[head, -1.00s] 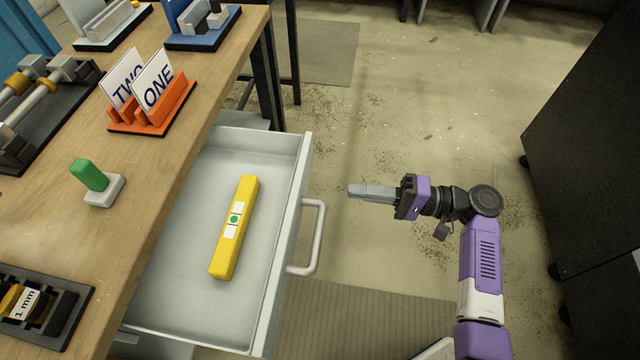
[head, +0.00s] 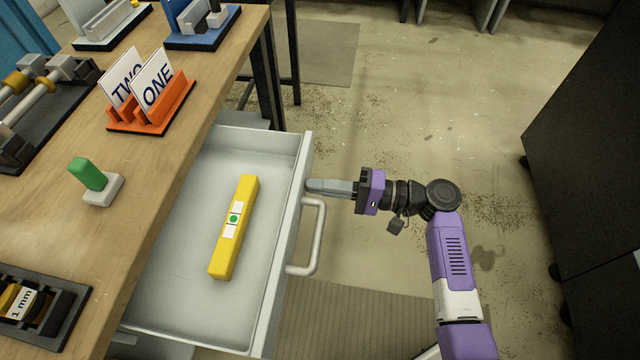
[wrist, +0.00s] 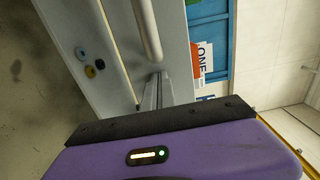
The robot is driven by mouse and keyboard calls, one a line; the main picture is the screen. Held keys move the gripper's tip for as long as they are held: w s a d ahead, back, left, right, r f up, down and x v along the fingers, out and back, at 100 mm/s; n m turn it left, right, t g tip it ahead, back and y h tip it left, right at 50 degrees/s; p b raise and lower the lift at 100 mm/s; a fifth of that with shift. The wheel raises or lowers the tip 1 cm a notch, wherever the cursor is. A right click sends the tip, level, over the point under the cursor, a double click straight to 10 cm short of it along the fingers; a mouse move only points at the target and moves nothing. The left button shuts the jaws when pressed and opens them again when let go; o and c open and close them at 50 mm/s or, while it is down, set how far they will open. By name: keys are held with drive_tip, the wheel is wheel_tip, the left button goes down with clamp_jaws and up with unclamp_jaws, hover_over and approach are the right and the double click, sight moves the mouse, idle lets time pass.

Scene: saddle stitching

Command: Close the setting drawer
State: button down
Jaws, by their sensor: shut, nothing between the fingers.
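The setting drawer (head: 178,285) is a grey metal drawer that stands open from the wooden bench, with a bar handle (head: 319,237) on its front. A yellow bar (head: 234,227) with white labels and a green dot lies inside it. My gripper (head: 310,186) is shut and empty, its fingertips at the drawer front just beyond the handle's far end. I cannot tell whether they touch the front. In the wrist view the fingers (wrist: 154,92) point at the grey drawer front (wrist: 180,60), close beside the handle (wrist: 148,30).
The bench top (head: 135,200) holds an orange card stand (head: 150,115), a green-topped block (head: 95,182) and a black tray (head: 45,310) near its edge. A dark cabinet (head: 590,150) stands at the right. The floor between drawer and cabinet is clear apart from my arm.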

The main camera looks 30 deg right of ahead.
sight(214, 182)
drive_tip(key=b+x, duration=0.5)
drive_tip(key=x, duration=1.8)
drive_tip(key=shift+w+a+f, duration=0.1)
drive_tip(key=shift+a+f, duration=0.05)
drive_tip(key=shift+a, duration=0.05)
drive_tip(key=shift+w+a, duration=0.35)
drive_tip(key=shift+a, duration=0.1)
drive_tip(key=shift+r, duration=0.2)
